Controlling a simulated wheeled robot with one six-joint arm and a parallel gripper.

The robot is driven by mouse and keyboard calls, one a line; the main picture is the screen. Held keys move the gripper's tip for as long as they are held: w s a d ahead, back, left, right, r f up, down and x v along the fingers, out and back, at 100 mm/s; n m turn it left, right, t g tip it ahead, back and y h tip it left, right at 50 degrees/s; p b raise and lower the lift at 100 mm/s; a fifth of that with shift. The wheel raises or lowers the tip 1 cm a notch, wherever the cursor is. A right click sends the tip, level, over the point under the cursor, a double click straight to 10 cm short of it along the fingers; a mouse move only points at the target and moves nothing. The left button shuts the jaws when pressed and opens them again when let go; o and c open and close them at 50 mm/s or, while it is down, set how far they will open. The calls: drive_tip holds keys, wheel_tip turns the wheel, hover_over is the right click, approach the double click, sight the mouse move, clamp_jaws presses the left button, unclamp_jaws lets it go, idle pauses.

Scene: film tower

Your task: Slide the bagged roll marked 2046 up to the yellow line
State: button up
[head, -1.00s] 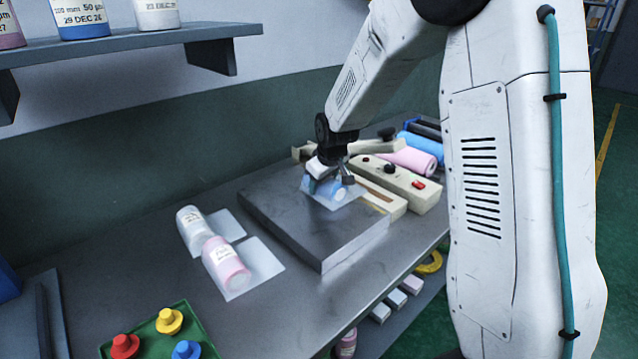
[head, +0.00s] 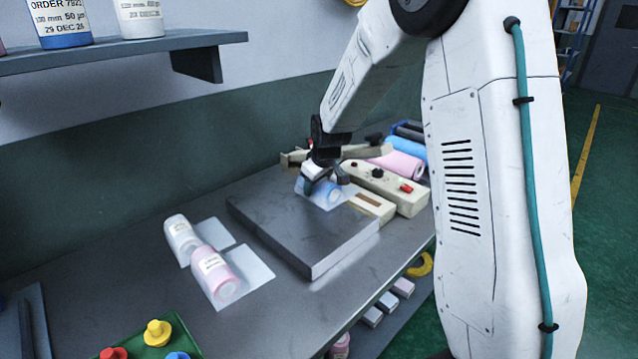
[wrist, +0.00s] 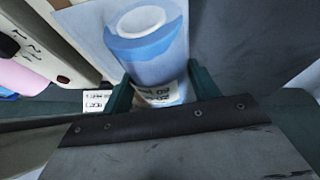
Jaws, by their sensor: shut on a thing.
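A blue bagged roll (head: 328,194) lies on its clear bag on the raised grey block (head: 300,232), at the block's far right end beside the heat sealer. My gripper (head: 322,180) is shut on it from above. In the wrist view the fingers stand on either side of the blue roll (wrist: 152,62), and its white end core faces away from my palm. Its label is partly hidden by my gripper, so I cannot read the whole mark. No yellow line shows on the bench; one yellow line (head: 586,150) runs on the floor at the far right.
The cream sealer (head: 385,190) stands just right of the block, with pink (head: 398,165) and blue rolls behind. A white roll (head: 182,236) and a pink roll (head: 215,272) lie bagged on the left. A green tray (head: 165,340) is at the front.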

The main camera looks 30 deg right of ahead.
drive_tip(key=shift+w+a, duration=0.1)
drive_tip(key=shift+w, duration=0.2)
drive_tip(key=o, duration=1.3)
drive_tip(key=shift+c, duration=0.2)
drive_tip(key=v, duration=0.8)
drive_tip(key=shift+m+g, duration=0.6)
drive_tip(key=shift+g, duration=0.2)
drive_tip(key=s+f, duration=0.2)
drive_tip(key=s, duration=0.1)
drive_tip(key=shift+s+a, duration=0.2)
drive_tip(key=shift+a, duration=0.05)
drive_tip(key=s+a+r+m, duration=0.1)
drive_tip(key=s+a+r, duration=0.1)
drive_tip(key=s, duration=0.9)
drive_tip(key=s+a+r+m+g, duration=0.1)
drive_tip(key=s+a+r, duration=0.2)
drive_tip(key=s, duration=0.9)
drive_tip(key=s+a+r+g, duration=0.1)
drive_tip(key=s+r, duration=0.4)
drive_tip(key=s, duration=0.7)
drive_tip(key=shift+s+a+m+y, duration=0.3)
drive_tip(key=shift+a+m, duration=0.1)
drive_tip(key=shift+a, duration=0.35)
